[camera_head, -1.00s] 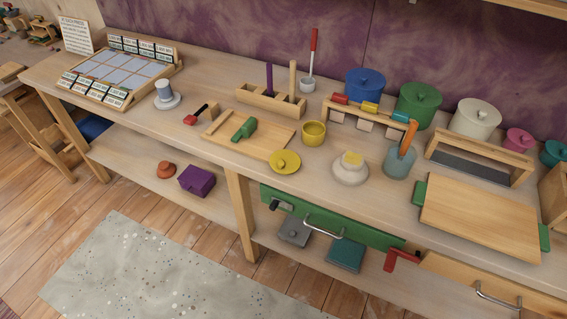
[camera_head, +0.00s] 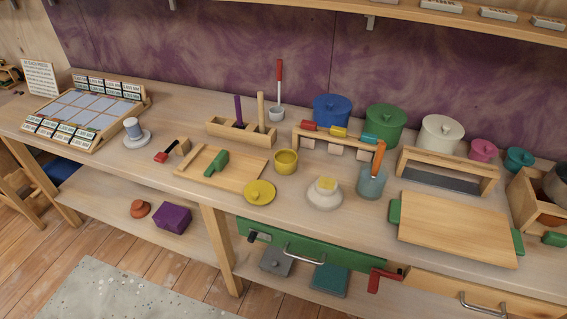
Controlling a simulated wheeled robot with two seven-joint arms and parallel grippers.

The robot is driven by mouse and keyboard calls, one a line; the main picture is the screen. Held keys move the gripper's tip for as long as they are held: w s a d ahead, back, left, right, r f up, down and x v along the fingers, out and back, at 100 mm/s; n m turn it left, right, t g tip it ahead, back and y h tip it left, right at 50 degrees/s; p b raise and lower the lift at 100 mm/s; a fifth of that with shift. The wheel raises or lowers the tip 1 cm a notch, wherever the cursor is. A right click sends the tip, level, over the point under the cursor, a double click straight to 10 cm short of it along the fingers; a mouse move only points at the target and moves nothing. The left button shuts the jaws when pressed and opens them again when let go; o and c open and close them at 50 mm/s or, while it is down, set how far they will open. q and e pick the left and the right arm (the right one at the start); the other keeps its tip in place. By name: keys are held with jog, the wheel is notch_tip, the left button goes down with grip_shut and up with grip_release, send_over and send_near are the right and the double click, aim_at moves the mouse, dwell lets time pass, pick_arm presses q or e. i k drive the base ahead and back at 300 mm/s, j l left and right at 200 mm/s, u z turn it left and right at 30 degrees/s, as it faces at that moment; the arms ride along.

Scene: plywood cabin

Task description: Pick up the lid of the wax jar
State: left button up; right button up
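A small open yellow jar (camera_head: 286,162) stands upright on the workbench. A round yellow lid (camera_head: 259,193) with a knob lies flat in front of it and to its left, apart from the jar. No label shows that either belongs to the wax jar. Lidded jars stand along the back: blue (camera_head: 332,112), green (camera_head: 385,127), cream (camera_head: 440,136), pink (camera_head: 483,151) and teal (camera_head: 518,160). Neither of my grippers is in view.
Near the yellow lid are a wooden tray (camera_head: 190,176) with a green-handled tool, a pale round stand (camera_head: 325,200) with a yellow block, and a glass cup (camera_head: 372,187) holding an orange-handled tool. A green-ended board (camera_head: 455,232) lies at right. A wall shelf (camera_head: 430,17) hangs above.

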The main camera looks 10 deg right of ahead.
aim_at(257, 193)
jog(key=z, duration=0.35)
jog(key=j+z, duration=0.25)
jog(key=z, duration=0.15)
jog(key=j+z, duration=0.25)
jog(key=z, duration=0.15)
jog(key=j+z, duration=0.25)
jog(key=z, duration=0.15)
jog(key=k+j+z, duration=0.1)
jog(key=j, duration=0.35)
jog(key=k+j+z, duration=0.15)
jog(key=j, duration=0.3)
jog(key=k+j+z, duration=0.1)
jog(key=k+j, duration=0.15)
jog(key=j, duration=0.15)
jog(key=k+j+z, duration=0.1)
jog(key=j, duration=0.3)
jog(key=k, duration=0.1)
